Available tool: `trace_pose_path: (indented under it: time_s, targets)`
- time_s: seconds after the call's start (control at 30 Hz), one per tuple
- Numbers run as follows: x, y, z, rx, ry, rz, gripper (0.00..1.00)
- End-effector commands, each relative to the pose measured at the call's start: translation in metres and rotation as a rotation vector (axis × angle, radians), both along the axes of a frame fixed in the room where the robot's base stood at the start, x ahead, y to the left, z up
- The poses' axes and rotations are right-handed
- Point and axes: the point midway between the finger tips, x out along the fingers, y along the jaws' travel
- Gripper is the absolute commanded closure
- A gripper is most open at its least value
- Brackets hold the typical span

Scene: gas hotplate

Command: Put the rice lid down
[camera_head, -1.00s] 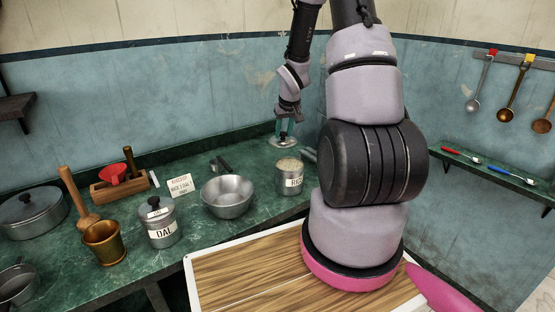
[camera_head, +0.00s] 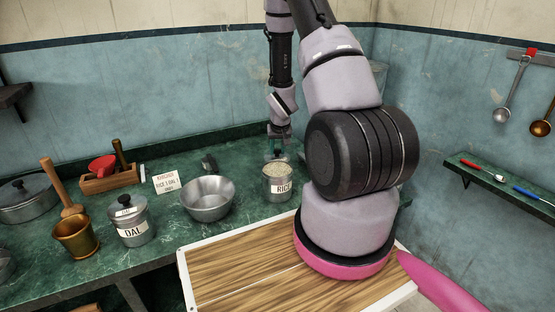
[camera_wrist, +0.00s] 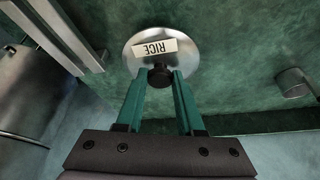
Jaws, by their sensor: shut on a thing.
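The rice lid (camera_wrist: 185,58) is a round silver disc with a RICE label and a dark knob. My gripper (camera_wrist: 160,78) is shut on the knob in the wrist view. The lid is over the green counter there; I cannot tell whether it touches it. In the head view my gripper (camera_head: 277,147) points down just behind the open rice canister (camera_head: 279,186). The canister is full of pale grains, and its rim hides part of the lid.
A metal bowl (camera_head: 208,201), a lidded DAL canister (camera_head: 131,226), a brass mortar (camera_head: 76,238) with a wooden pestle, and a small sign (camera_head: 166,182) stand left of the rice canister. A wooden board (camera_head: 235,275) is in front. The wall is close behind.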

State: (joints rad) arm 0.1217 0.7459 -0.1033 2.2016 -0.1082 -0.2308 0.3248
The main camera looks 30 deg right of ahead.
Motion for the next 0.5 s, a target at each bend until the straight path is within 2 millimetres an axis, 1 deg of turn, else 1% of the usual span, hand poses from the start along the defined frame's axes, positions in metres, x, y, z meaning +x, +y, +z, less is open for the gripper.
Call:
trace_pose_path:
  time_s: [0.1,0.2,0.3,0.5]
  targets:
    - [-0.002,0.0,-0.02,0.0,0.006,0.002,1.0]
    - [-0.001,0.0,-0.033,0.0,0.005,0.001,1.0]
    - [-0.001,0.0,-0.038,-0.001,0.002,0.001,1.0]
    - [-0.001,0.0,-0.038,0.0,0.001,0.001,1.0]
